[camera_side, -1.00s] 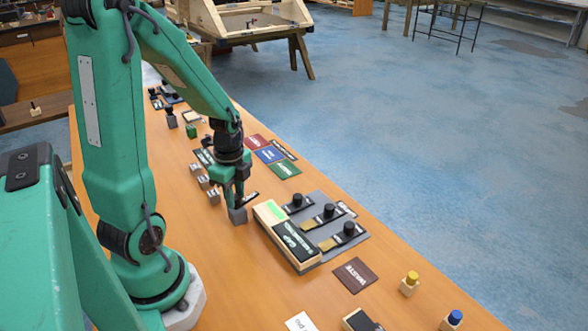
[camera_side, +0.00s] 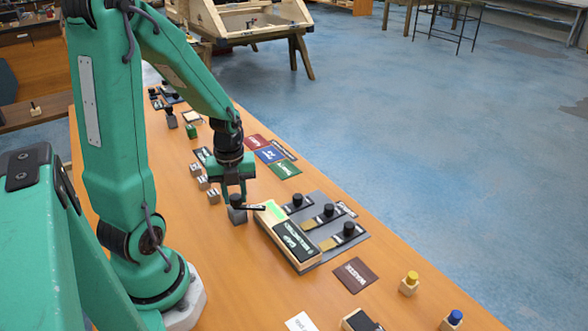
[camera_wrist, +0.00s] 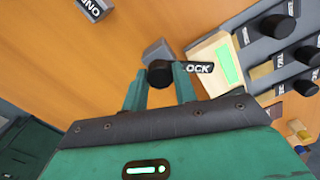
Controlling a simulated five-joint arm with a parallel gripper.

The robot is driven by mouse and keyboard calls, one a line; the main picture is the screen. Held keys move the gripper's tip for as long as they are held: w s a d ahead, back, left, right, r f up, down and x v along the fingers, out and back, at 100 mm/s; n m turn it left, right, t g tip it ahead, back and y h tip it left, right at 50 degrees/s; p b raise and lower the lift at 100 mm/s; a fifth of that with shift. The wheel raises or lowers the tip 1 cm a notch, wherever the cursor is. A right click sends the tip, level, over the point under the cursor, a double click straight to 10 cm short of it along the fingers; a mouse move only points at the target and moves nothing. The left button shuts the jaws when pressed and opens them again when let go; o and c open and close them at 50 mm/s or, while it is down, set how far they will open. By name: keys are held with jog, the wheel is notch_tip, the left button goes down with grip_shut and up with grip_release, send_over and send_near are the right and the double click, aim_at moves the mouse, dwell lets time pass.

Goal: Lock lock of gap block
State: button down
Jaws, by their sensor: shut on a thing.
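The gap block (camera_side: 290,239) is a pale wooden block with a bright green patch and a black label. Its green-patched end also shows in the wrist view (camera_wrist: 217,62). The lock stands beside that end: a grey block (camera_side: 237,215) with a black knob (camera_wrist: 160,73) and a black lever (camera_side: 252,208) lettered "OCK" in the wrist view, its first letter hidden. The lever points toward the gap block and its tip reaches the block's near corner; contact is unclear. My gripper (camera_side: 235,194) is shut on the black knob, with one finger on each side.
A grey plate (camera_side: 318,197) with several black-knobbed labelled pieces lies right of the gap block. Small grey blocks (camera_side: 203,183) stand behind the lock. Coloured cards (camera_side: 270,155) and a brown waste card (camera_side: 355,275) lie flat. Bare table lies in front.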

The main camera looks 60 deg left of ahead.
aim_at(236, 196)
jog(key=shift+r+m, duration=0.1)
jog(key=shift+m, duration=0.7)
jog(key=c, duration=1.1)
grip_release()
jog(key=shift+r, duration=0.1)
jog(key=shift+r, duration=3.8)
